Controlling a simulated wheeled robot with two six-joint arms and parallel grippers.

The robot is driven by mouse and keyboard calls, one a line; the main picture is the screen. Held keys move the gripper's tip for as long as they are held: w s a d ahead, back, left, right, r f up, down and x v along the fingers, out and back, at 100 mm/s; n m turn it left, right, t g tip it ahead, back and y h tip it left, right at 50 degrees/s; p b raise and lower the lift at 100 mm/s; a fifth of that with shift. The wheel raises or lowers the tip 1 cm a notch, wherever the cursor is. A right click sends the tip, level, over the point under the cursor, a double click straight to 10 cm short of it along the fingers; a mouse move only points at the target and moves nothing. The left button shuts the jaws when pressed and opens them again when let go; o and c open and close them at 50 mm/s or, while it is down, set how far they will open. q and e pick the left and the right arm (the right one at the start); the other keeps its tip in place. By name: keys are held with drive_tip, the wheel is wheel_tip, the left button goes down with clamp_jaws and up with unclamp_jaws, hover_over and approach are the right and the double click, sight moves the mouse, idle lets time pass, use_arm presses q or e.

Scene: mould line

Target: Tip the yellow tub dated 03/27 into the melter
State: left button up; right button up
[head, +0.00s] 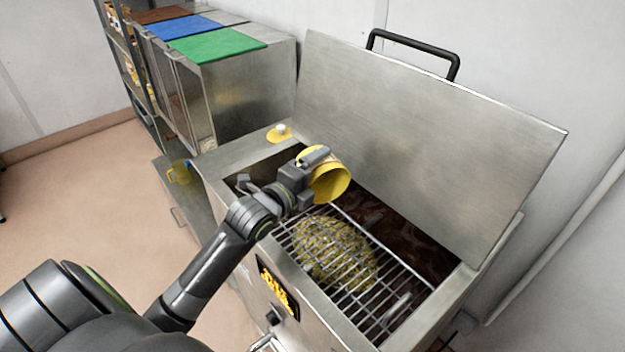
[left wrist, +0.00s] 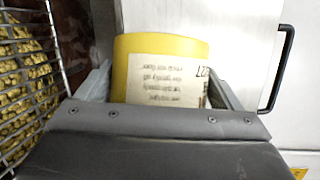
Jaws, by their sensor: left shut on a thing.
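My left gripper (head: 312,165) is shut on the yellow tub (head: 333,184) and holds it tilted on its side above the melter (head: 208,176). The tub's open mouth faces right and down, and its inside looks empty. In the left wrist view the tub (left wrist: 160,46) sits between the fingers, with a white label whose text is upside down and ends in "27"; the full date cannot be read. A heap of yellow pellets (head: 335,255) lies on the melter's wire grate (head: 385,312); the pellets also show in the left wrist view (left wrist: 22,75). My right gripper is not in view.
The melter's lid (head: 430,150) stands open with a black handle (head: 410,45). A yellow lid with a white knob (head: 280,133) lies on the melter's back left rim. Bins with green (head: 217,46), blue and brown tops stand behind. A yellow jug (head: 179,174) is at the left.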

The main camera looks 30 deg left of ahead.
use_arm(q)
drive_tip(key=shift+s+d+r+m+t+y+b, duration=0.15)
drive_tip(key=shift+d+m+t+b, duration=0.15)
drive_tip(key=shift+m+b, duration=0.35)
drive_tip(key=shift+s+d+f+m+t+y+b, duration=0.1)
drive_tip(key=shift+s+d+m+t+b, duration=0.2)
drive_tip(key=shift+b, duration=0.7)
drive_tip(key=shift+s+d+r+m+t+y+b, duration=0.1)
drive_tip(key=shift+d+m+t+b, duration=0.2)
drive_tip(key=shift+m+b, duration=0.4)
drive_tip(key=shift+s+d+r+m+t+b, duration=0.25)
drive_tip(key=shift+m+b, duration=0.3)
drive_tip(key=shift+b, duration=0.35)
idle(1.1)
